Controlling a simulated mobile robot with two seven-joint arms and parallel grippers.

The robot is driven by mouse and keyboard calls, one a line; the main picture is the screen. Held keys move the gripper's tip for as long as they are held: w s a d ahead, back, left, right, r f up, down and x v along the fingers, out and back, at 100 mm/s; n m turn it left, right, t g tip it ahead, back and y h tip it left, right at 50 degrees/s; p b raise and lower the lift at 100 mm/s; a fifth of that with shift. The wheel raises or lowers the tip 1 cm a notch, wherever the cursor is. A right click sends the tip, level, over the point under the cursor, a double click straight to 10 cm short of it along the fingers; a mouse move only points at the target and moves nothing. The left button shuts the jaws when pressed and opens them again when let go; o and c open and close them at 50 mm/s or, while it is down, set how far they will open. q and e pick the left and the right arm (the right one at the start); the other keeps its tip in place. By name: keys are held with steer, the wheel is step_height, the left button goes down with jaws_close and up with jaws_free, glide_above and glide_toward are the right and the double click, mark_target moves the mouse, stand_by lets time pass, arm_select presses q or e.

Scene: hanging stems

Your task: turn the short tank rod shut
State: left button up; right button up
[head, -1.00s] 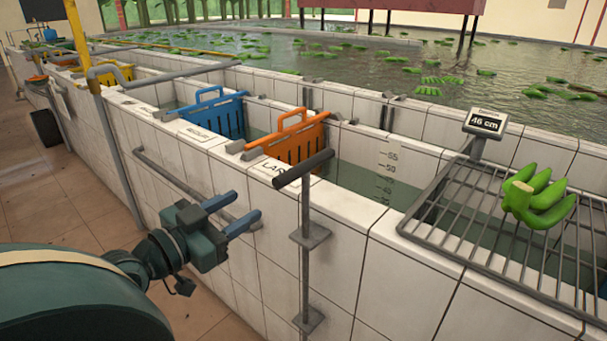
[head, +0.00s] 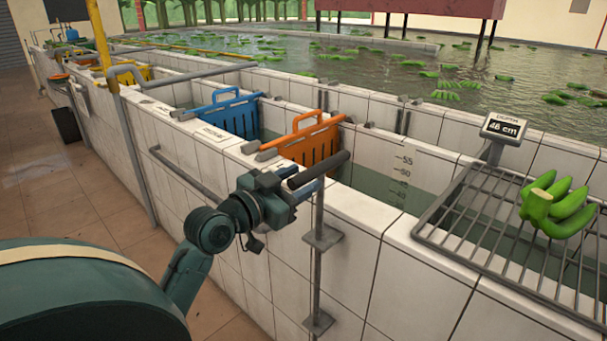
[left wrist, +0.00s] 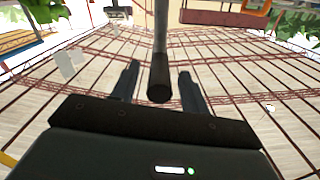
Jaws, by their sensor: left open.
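The tank rod (head: 318,225) stands upright in brackets on the outer face of the tiled tank wall, with a dark T-handle (head: 330,168) on top. My left gripper (head: 305,184) is open at the handle's left end, its fingers partly hidden behind the handle in the head view. In the left wrist view, the round dark end of the handle (left wrist: 160,82) lies between the two spread fingers of my left gripper (left wrist: 156,86), with a gap on each side. I cannot tell whether the handle touches anything of the gripper. My right gripper is not in view.
A wire rack (head: 500,245) with green bananas (head: 553,207) spans the tank at right, beside a display (head: 504,127) reading 46 cm. Orange (head: 312,140) and blue (head: 226,113) slotted gates stand in the channels. A wall pipe (head: 185,178) runs left of the rod.

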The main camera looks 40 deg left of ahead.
arm_select(q)
steer(key=shift+w+d, duration=0.1)
steer(key=shift+w, duration=0.7)
steer(key=shift+c, duration=0.3)
jaws_close()
